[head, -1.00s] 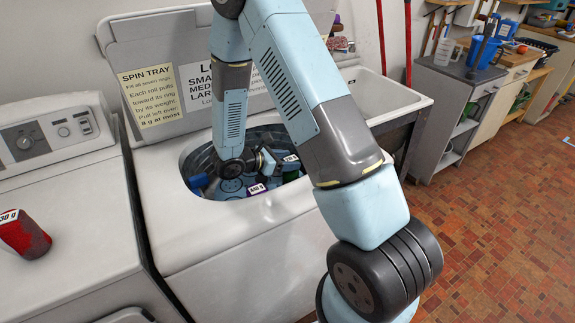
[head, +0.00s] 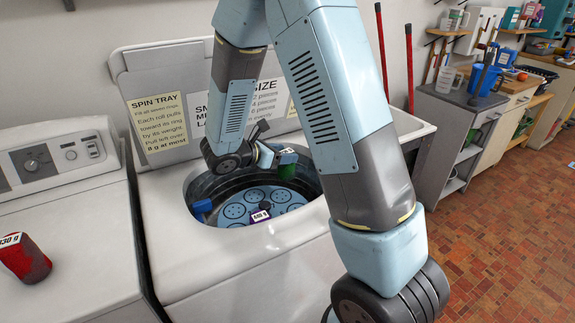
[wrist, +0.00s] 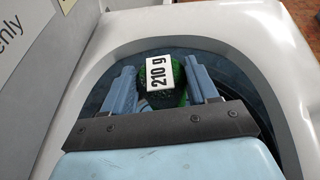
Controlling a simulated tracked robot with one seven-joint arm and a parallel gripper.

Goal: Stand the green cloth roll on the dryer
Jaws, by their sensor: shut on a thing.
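The green cloth roll (head: 287,168) is in my gripper (head: 272,155), above the far right part of the washer tub opening in the head view. In the wrist view the green roll (wrist: 176,96), with a white "210 g" label, sits between the two blue fingers of my gripper (wrist: 163,82). My gripper is shut on it.
The washer tub (head: 228,192) holds a blue tray with ringed places (head: 236,210), a purple roll labelled "640 g" (head: 260,215) and a blue roll (head: 201,208) at the left rim. The raised lid with signs (head: 165,105) stands behind. The dryer top right of the red roll is clear.

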